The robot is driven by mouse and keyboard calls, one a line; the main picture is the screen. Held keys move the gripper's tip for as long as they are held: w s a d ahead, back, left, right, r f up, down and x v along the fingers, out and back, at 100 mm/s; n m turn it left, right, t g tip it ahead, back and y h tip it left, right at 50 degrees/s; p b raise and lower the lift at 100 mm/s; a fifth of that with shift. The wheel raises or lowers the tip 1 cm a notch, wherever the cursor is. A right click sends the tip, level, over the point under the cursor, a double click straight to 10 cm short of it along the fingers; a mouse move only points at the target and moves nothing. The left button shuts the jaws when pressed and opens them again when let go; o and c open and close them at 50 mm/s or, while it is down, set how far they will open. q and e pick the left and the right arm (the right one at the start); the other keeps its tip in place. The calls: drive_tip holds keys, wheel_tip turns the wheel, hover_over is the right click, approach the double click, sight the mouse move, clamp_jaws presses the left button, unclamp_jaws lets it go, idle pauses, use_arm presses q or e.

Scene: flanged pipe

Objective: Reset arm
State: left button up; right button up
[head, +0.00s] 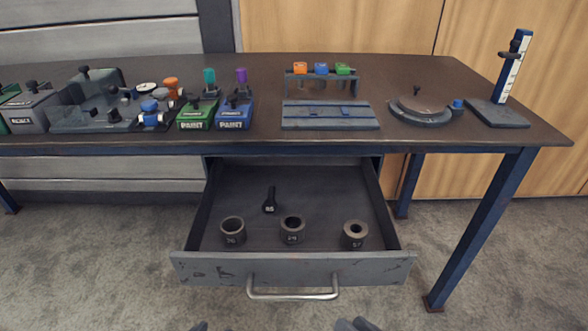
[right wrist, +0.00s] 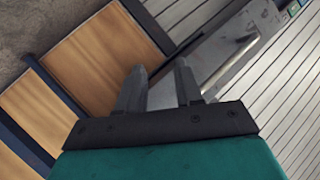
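My right gripper (right wrist: 159,68) shows in the right wrist view with its two grey fingers apart and nothing between them. In the head view only the tips of my right gripper (head: 356,325) show at the bottom edge, in front of the open drawer. A small dark tip of my left gripper (head: 200,326) shows at the bottom edge, left of it; its opening cannot be seen. Both are low in the picture, apart from the drawer front (head: 210,269) and the bench.
The open drawer holds three sockets (head: 233,231) and a black piece (head: 270,200). The drawer handle (head: 293,295) juts forward.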

drive_tip(key=d+f+n+g+h, duration=0.1)
drive_tip(key=d+f+n+h, duration=0.2)
drive_tip(key=d+f+h, duration=0.25)
use_arm(q)
drive_tip(key=s+a+r+y+p, duration=0.1)
drive_tip(key=a+r+p, duration=0.2)
drive_tip(key=r+p, duration=0.8)
drive_tip(key=p, duration=0.5)
drive_tip(key=shift+s+r, duration=0.25)
drive_tip(key=shift+s, duration=0.1)
use_arm(e)
wheel_tip(320, 180, up, 12)
drive_tip(key=d, duration=0.1)
drive_tip(key=shift+s+d, duration=0.3)
drive_tip(key=shift+d, duration=0.1)
drive_tip(key=shift+f, duration=0.15)
use_arm(q)
drive_tip(key=shift+s+d+f, duration=0.1)
drive_tip(key=shift+w, duration=0.2)
